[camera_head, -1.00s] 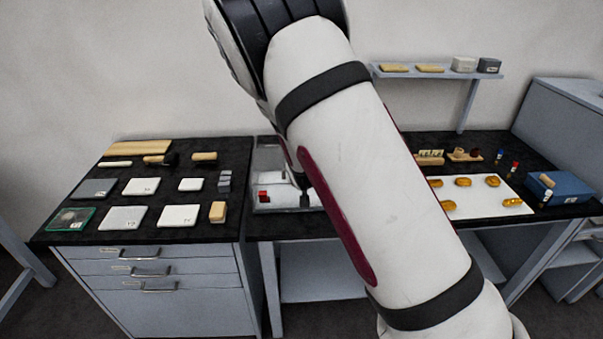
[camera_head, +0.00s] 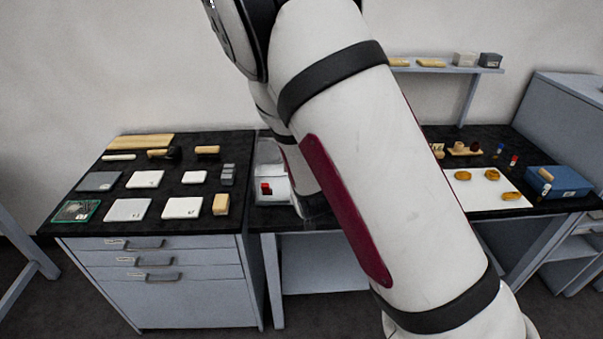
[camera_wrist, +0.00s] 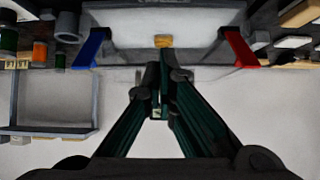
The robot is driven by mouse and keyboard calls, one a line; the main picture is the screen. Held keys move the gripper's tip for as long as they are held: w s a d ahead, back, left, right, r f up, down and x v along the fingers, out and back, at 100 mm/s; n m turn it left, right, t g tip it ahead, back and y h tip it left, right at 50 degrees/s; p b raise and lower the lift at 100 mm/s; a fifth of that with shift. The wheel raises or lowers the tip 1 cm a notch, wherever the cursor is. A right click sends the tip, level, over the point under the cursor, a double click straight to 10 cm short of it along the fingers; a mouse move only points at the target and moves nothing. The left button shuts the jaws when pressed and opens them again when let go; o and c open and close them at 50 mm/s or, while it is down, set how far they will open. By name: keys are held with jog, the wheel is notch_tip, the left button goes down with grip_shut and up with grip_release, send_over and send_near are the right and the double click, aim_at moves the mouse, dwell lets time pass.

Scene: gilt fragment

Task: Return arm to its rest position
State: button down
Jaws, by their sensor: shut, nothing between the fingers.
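My arm crosses the middle of the head view, and my gripper is hidden behind it there. In the wrist view my gripper (camera_wrist: 158,100) is shut with its dark green fingers together and nothing between them. Beyond the fingertips, a small gold piece (camera_wrist: 163,41) sits on a pale surface between a blue part (camera_wrist: 91,47) and a red part (camera_wrist: 241,48). The fingers appear apart from the gold piece. In the head view, several gold fragments (camera_head: 462,175) lie on a white sheet (camera_head: 487,199) at the right, partly covered by my arm.
A black-topped drawer cabinet (camera_head: 165,257) at the left bears pale tiles (camera_head: 128,209) and tools. A clear-walled box with a red block (camera_head: 266,188) stands beside my arm. A blue box (camera_head: 557,184) sits at the right, below a wall shelf (camera_head: 440,68).

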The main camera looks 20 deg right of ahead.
jog(key=s+r+n+g+y, duration=0.1)
jog(key=s+r+g+y, duration=0.25)
jog(key=s+r, duration=1.75)
jog(key=s+d+r+n+g+h, duration=0.1)
jog(key=s+r, duration=0.3)
jog(key=s, duration=0.7)
jog(key=shift+d+r, duration=0.35)
jog(key=shift+r, duration=0.05)
